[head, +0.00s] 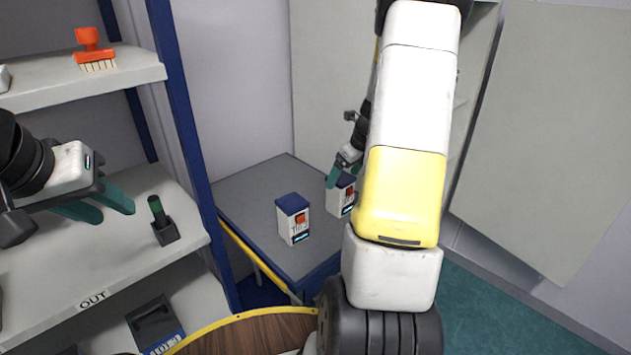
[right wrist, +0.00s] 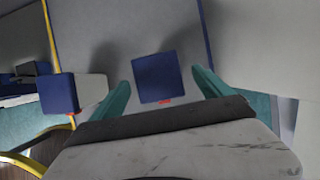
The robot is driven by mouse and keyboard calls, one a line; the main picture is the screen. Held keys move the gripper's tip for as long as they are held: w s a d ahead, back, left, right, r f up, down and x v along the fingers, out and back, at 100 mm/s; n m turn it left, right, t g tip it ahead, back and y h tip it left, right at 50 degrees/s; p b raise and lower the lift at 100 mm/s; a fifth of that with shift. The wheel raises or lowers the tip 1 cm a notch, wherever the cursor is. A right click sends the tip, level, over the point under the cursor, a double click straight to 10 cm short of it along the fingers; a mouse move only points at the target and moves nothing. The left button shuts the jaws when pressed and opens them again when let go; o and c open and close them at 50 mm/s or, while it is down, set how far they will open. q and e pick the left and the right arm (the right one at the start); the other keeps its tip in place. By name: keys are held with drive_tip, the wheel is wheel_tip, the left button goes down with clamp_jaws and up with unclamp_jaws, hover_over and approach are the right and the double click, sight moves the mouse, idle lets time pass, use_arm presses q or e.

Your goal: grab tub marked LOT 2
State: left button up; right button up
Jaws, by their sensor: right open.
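Two white tubs with dark blue lids stand upright on the grey table. The nearer tub (head: 293,220) is on the left, and the other tub (head: 340,197) is farther back on the right. Each label has a red patch, but its lettering is too small to read. My right gripper (head: 342,174) is open above the right-hand tub. In the right wrist view that tub's blue lid (right wrist: 158,77) shows between the open fingers (right wrist: 161,84), with gaps at both sides. The other tub (right wrist: 75,93) is outside the left finger. My left gripper (head: 105,205) is open and empty by the shelves.
The grey table (head: 250,190) has free room around the tubs. A shelf rack (head: 180,100) at the left holds a red-orange brush (head: 93,50) and a green-capped item in a dark holder (head: 162,222). My white and yellow arm hides the table's right side.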

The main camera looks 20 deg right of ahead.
sight(338, 202)
drive_tip(key=x, duration=0.7)
drive_tip(key=shift+s, duration=0.2)
drive_tip(key=c, duration=1.6)
drive_tip(key=shift+c, duration=0.6)
drive_tip(key=shift+r, duration=0.1)
